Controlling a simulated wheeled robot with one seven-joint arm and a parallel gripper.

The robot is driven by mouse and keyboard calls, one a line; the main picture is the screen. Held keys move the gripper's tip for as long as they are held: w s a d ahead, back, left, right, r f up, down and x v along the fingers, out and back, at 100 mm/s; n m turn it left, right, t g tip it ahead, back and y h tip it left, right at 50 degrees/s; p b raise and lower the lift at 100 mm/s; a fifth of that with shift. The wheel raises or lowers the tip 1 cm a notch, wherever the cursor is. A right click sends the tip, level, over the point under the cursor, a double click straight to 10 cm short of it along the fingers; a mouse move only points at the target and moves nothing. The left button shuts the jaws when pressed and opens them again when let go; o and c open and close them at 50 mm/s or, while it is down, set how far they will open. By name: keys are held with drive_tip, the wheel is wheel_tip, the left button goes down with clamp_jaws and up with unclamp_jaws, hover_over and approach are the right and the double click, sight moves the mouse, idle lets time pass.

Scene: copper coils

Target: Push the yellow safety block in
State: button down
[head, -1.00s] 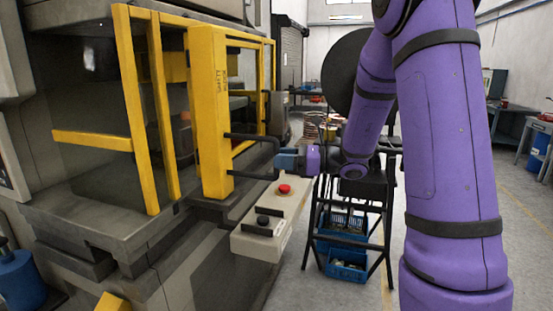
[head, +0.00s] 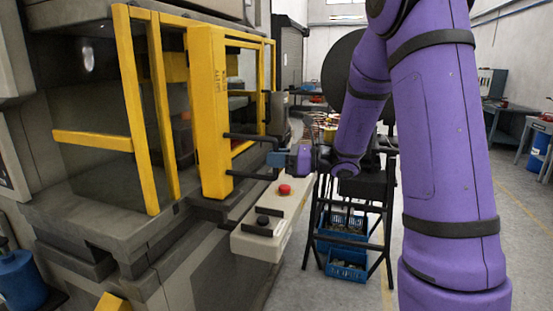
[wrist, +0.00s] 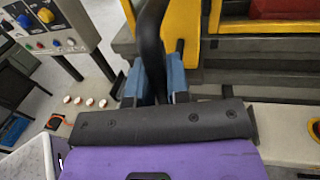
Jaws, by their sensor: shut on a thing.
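The yellow safety block (head: 208,115) is a tall upright yellow piece at the front of the machine in the head view, with a black bar handle (head: 250,136) sticking out to the right. Part of the block's yellow face (wrist: 183,25) shows at the top of the wrist view. My gripper (head: 277,159) is shut on the handle's outer bar. In the wrist view its blue fingers (wrist: 154,82) stand on either side of the black handle (wrist: 152,45). My wrist hides the lower end of the handle there.
A yellow guard frame (head: 133,100) stands left of the block. A pale control box (head: 272,222) with a red button juts out below my gripper. A black stand with blue bins (head: 346,225) is to the right. Open floor lies further right.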

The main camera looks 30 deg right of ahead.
sight(228, 150)
drive_tip(key=w+x, duration=0.1)
drive_tip(key=x, duration=0.5)
drive_tip(key=w+d+x, duration=0.1)
drive_tip(key=x, duration=0.6)
drive_tip(key=w+d+x, duration=0.1)
drive_tip(key=x, duration=0.6)
drive_tip(key=shift+w, duration=0.2)
drive_tip(key=shift+w+a+r, duration=0.1)
drive_tip(key=shift+w+a, duration=0.35)
drive_tip(key=c, duration=1.1)
unclamp_jaws()
drive_tip(key=shift+w+a, duration=0.1)
drive_tip(key=shift+a, duration=0.05)
drive_tip(key=v, duration=1.1)
drive_tip(key=shift+w, duration=0.1)
